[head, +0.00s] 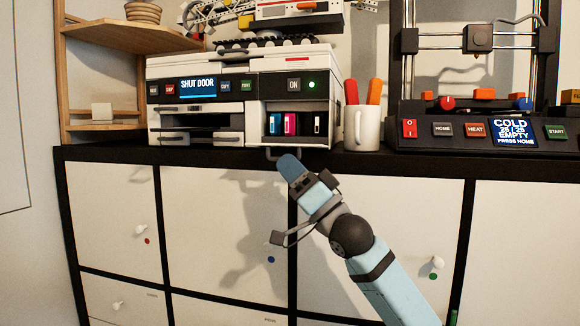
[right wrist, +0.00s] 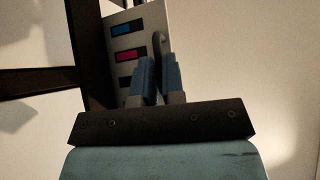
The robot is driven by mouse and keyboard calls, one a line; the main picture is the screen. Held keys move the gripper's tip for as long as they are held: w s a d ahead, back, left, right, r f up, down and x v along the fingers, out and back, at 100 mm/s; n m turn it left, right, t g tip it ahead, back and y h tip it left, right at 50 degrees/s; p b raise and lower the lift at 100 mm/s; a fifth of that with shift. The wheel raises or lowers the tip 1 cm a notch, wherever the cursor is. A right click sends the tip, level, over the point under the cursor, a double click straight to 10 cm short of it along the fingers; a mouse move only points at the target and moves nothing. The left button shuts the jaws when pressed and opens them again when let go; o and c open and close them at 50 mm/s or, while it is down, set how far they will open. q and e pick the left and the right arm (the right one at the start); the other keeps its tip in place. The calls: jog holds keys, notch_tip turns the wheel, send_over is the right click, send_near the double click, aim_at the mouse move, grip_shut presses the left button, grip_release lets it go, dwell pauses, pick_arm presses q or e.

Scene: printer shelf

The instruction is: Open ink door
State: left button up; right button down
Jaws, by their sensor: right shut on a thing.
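The white and black printer (head: 205,112) stands on top of the cabinet. Its screen (head: 198,84) reads SHUT DOOR. The ink bay (head: 296,108) at its lower right shows a dark inside and ink cartridges (head: 290,124) in blue, magenta and dark. A grey handle (head: 272,154) juts below the bay at the counter edge. My right gripper (head: 288,162) is at this handle, its fingers closed together. The right wrist view shows a light panel (right wrist: 140,22) with coloured slots, and the fingers (right wrist: 158,80) shut at the handle (right wrist: 160,47). The left gripper is out of view.
A white mug (head: 363,130) with red and orange handles stands right of the printer. A black 3D printer (head: 478,128) is farther right. A wooden shelf (head: 105,100) is at left. The cabinet fronts (head: 222,230) below have small knobs.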

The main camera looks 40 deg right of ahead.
jog(key=c, duration=1.6)
grip_release()
jog(key=shift+w+d, duration=0.2)
jog(key=o, duration=0.4)
jog(key=shift+w+d+f, duration=0.1)
jog(key=shift+w+f, duration=0.05)
jog(key=shift+f, duration=0.05)
jog(key=b+v, duration=0.3)
jog(key=v, duration=1)
jog(key=shift+s+d+f, duration=0.1)
jog(key=shift+s+f, duration=0.1)
jog(key=shift+s, duration=0.15)
